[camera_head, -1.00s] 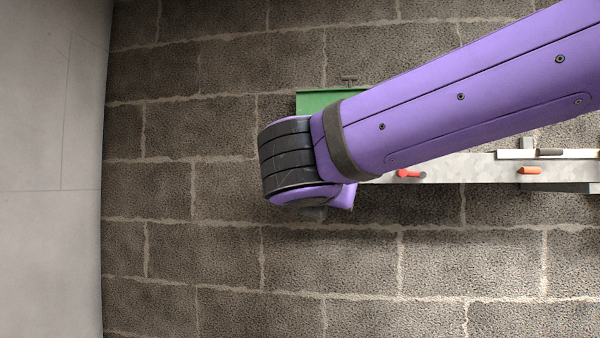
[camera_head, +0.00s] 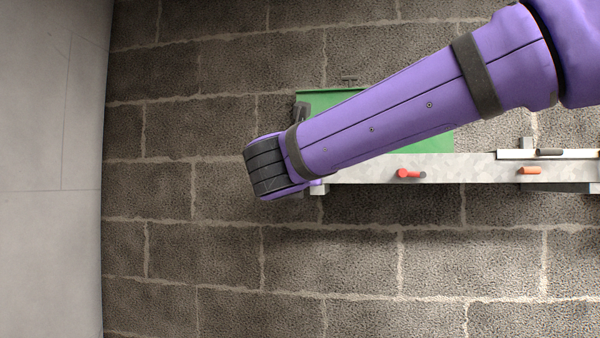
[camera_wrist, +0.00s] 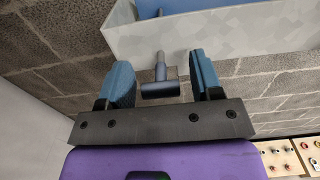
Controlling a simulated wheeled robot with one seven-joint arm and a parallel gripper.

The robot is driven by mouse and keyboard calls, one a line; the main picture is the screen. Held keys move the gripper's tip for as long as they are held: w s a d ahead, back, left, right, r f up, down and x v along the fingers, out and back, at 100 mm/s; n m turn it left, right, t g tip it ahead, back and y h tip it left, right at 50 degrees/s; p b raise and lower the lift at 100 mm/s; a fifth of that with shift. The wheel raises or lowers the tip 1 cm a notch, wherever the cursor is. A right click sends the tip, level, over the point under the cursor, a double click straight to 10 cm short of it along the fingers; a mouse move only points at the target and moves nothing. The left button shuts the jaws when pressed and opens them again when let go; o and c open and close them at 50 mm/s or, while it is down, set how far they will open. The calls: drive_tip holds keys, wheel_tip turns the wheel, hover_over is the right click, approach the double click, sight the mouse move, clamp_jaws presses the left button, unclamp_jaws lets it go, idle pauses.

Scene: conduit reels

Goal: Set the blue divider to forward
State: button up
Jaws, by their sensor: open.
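In the wrist view a blue T-shaped handle (camera_wrist: 160,83) sticks out below a pale grey trough (camera_wrist: 215,35). A strip of blue (camera_wrist: 180,6) shows inside the trough and may be the blue divider. My gripper (camera_wrist: 162,80) is open, with one blue-padded finger on each side of the handle. The handle appears to lie between the fingers, with gaps on both sides; I cannot tell its exact depth. In the head view my purple arm covers the handle and most of my gripper.
In the head view a grey rail (camera_head: 460,168) carries a red peg (camera_head: 409,174) and an orange peg (camera_head: 529,170). A green panel (camera_head: 330,102) stands behind my arm. A block wall (camera_head: 200,240) fills the background. A board with knobs (camera_wrist: 285,158) shows in the wrist view.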

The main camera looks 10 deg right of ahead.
drive_tip(key=shift+w+d, duration=0.2)
drive_tip(key=shift+w, duration=0.25)
clamp_jaws()
drive_tip(key=v, duration=0.6)
unclamp_jaws()
drive_tip(key=shift+s, duration=0.1)
drive_tip(key=v, duration=1.1)
drive_tip(key=shift+d, duration=0.1)
